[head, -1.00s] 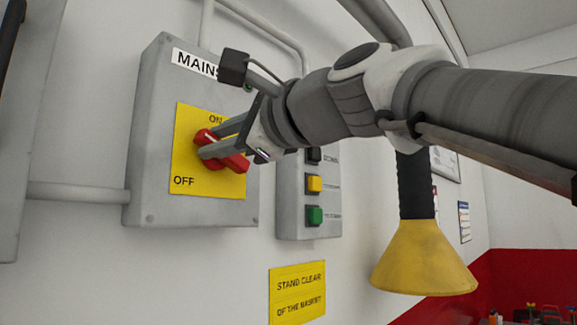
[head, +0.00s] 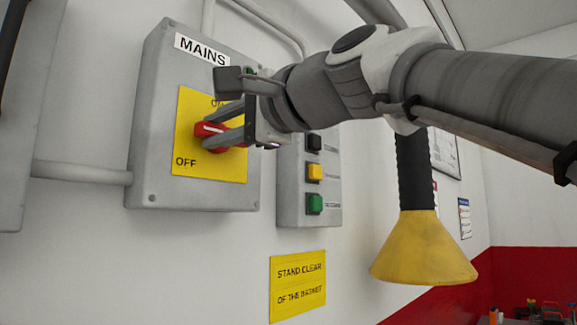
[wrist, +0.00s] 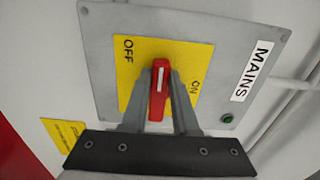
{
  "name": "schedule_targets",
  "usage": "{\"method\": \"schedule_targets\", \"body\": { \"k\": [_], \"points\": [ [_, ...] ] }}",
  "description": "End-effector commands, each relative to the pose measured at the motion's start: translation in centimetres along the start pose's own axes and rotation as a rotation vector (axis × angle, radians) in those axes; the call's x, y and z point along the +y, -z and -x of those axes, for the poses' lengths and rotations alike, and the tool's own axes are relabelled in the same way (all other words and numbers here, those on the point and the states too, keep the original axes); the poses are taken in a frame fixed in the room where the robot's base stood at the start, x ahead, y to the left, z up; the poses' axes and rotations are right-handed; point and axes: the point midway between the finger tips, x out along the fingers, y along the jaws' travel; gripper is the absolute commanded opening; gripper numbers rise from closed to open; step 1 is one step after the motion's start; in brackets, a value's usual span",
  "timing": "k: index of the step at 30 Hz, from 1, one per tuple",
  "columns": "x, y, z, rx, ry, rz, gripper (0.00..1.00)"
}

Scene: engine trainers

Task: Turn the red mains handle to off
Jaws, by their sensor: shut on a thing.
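The red mains handle (head: 208,129) sits on the yellow plate (head: 236,168) of the grey MAINS box, with ON at the plate's top and OFF at its lower left. In the head view the handle lies about level, its white-marked end at the left. My gripper (head: 222,129) is shut on the handle, and its fingers hide part of it. In the wrist view the handle (wrist: 158,92) stands between the two fingers of my gripper (wrist: 159,84). Its white-marked end lies between the words OFF and ON, pointing squarely at neither.
A grey button box (head: 291,203) with black, yellow and green buttons is just right of the mains box. A yellow cone on a black stem (head: 423,247) hangs below my arm. A yellow STAND CLEAR sign (head: 298,285) is on the wall below.

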Motion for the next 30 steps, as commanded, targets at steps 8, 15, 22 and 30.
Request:
{"method": "schedule_targets", "body": {
  "k": [8, 15, 22, 30],
  "points": [
    [0.1, 0.2, -0.1, 0.003, -0.003, 0.002, 0.33],
    [0.1, 0.1, 0.0, 0.002, -0.001, 0.001, 0.57],
    [0.0, 0.0, 0.2, 0.002, 0.0, 0.001, 0.57],
    [0.1, 0.0, 4.5, 0.003, 0.004, 0.003, 0.57]
  ]
}}
